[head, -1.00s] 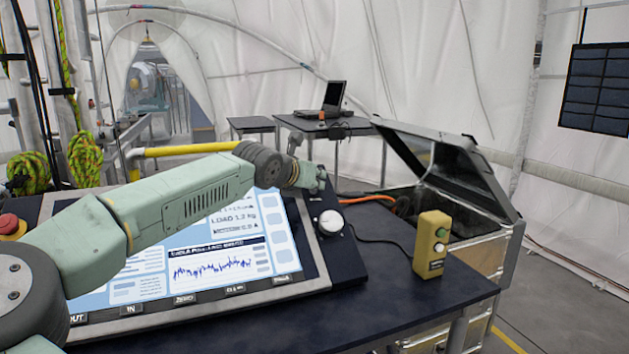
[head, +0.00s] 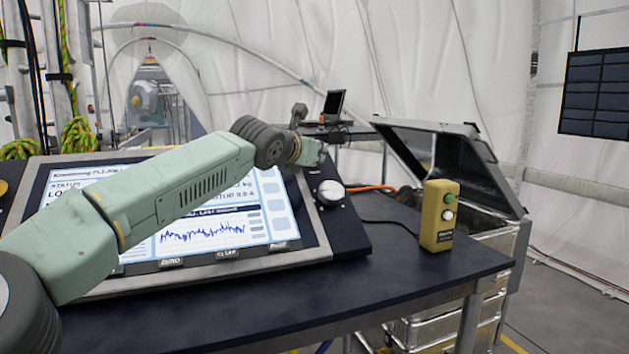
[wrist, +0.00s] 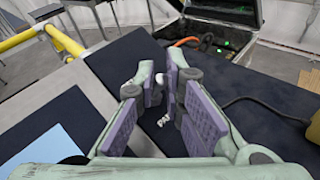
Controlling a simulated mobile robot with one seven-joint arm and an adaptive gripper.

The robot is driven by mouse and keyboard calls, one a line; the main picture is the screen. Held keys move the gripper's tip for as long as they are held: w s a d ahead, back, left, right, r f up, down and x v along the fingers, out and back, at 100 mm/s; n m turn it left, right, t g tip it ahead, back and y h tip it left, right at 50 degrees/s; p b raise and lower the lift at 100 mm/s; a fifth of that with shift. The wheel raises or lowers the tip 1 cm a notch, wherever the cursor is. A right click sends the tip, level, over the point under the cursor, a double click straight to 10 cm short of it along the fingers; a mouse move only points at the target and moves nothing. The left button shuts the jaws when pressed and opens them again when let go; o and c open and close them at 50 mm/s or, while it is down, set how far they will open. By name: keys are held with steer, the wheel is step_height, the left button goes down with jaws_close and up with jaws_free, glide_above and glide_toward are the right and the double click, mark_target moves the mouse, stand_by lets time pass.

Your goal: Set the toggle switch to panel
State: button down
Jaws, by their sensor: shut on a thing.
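My gripper (wrist: 160,80) reaches over the dark right-hand strip of the console (head: 349,238), beside its screen (head: 210,238). In the head view my gripper (head: 312,153) is small and its fingertips are hard to make out. In the wrist view its two purple-padded fingers are close together. They are shut on a small light thing between their tips, which seems to be the toggle switch lever (wrist: 159,78). The fingers hide most of the switch, so its position cannot be read. Small white lettering (wrist: 163,121) shows on the panel between the fingers.
A white round knob (head: 331,191) is just below my gripper on the same strip. A yellow button box (head: 438,216) stands on the dark table (head: 400,280) to the right. An open metal case (head: 490,240) is behind it. The table's front is clear.

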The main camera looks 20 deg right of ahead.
steer(key=shift+s+f+m+t+h+b, duration=0.25)
steer(key=shift+f+m+t+h+b, duration=0.4)
steer(key=shift+b, duration=3.3)
steer(key=shift+s+r+m+t+b, duration=0.1)
steer(key=shift+m+t+b, duration=0.25)
steer(key=shift+b, duration=0.85)
steer(key=shift+r+b, duration=0.15)
steer(key=shift+b, duration=0.25)
steer(key=shift+r, duration=0.1)
steer(key=c, duration=1.9)
jaws_free()
steer(key=shift+s+a, duration=0.1)
steer(key=v, duration=1.1)
steer(key=shift+s+a+f, duration=0.25)
steer(key=shift+s, duration=0.1)
